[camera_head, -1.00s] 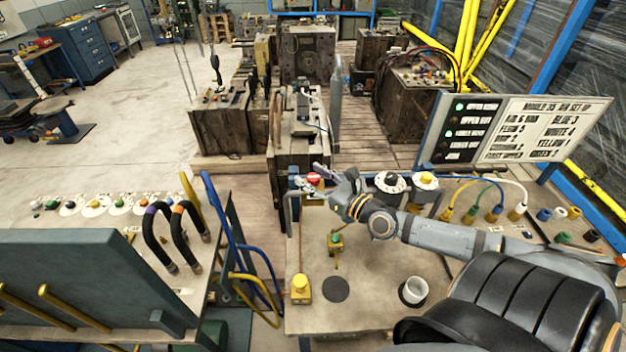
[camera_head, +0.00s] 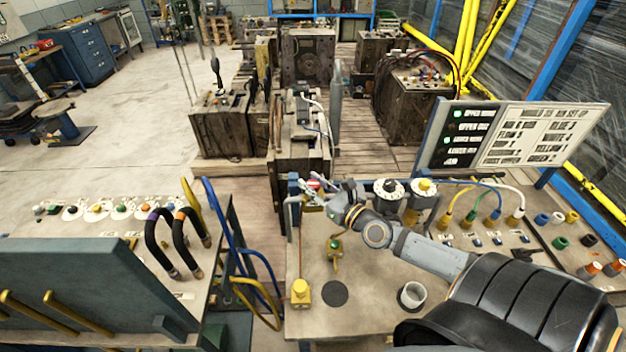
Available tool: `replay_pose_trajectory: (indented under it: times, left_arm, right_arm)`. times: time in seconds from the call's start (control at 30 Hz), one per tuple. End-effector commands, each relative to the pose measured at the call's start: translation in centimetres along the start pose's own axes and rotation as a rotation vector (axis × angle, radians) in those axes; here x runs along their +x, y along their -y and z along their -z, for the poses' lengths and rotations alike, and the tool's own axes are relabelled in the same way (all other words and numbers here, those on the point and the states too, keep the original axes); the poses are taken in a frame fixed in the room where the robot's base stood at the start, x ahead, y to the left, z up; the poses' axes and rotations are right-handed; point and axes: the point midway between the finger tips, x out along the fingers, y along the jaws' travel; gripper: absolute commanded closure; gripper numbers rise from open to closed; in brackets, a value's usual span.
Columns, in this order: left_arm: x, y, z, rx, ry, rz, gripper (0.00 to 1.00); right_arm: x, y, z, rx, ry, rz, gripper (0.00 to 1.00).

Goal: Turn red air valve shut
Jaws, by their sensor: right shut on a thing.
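The red air valve (camera_head: 315,184) sits on a blue fitting at the far left corner of the bench on the right. Only a little of its red top shows; my right gripper covers the rest. My right gripper (camera_head: 311,197) comes in from the right and is shut on the red valve. The valve's exact turn angle is too small and hidden to tell. My left gripper is not in view.
A yellow knob box (camera_head: 301,292), a green-topped fitting (camera_head: 334,247) and a white cup (camera_head: 412,295) stand on the bench. Two dials (camera_head: 389,190) stand beside my right forearm. A sign board (camera_head: 515,137) stands behind. Blue and yellow hoses (camera_head: 243,262) hang at left.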

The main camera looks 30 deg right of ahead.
Motion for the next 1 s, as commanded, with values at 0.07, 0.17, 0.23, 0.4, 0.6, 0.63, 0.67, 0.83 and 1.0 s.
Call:
replay_pose_trajectory:
  times: [0.07, 0.17, 0.23, 0.4, 0.6, 0.63, 0.67, 0.83, 1.0]
  left_arm:
    - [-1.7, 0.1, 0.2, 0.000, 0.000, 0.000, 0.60]
    - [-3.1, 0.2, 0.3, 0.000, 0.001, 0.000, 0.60]
    - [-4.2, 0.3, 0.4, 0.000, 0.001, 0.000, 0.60]
    - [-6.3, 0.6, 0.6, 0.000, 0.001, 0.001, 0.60]
    - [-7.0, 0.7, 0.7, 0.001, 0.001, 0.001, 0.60]
    - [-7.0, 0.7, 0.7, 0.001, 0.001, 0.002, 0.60]
    - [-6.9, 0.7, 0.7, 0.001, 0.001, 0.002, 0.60]
    - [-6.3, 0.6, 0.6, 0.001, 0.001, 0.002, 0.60]
    - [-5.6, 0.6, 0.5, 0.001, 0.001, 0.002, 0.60]
  right_arm:
    - [0.0, 0.0, -0.7, 0.012, 0.002, 0.046, 1.00]
    - [0.0, 0.0, -0.8, 0.014, 0.001, 0.108, 1.00]
    - [0.0, 0.0, -0.8, 0.014, 0.000, 0.158, 1.00]
    - [0.0, -0.1, -0.7, 0.013, 0.000, 0.304, 1.00]
    - [0.1, -0.1, -0.2, 0.007, -0.001, 0.485, 1.00]
    - [0.1, -0.1, -0.1, 0.007, -0.001, 0.510, 1.00]
    - [0.1, -0.1, -0.1, 0.007, -0.001, 0.534, 1.00]
    - [0.1, -0.1, 0.2, 0.005, 0.000, 0.658, 1.00]
    - [0.1, -0.1, 0.2, 0.004, 0.000, 0.751, 1.00]
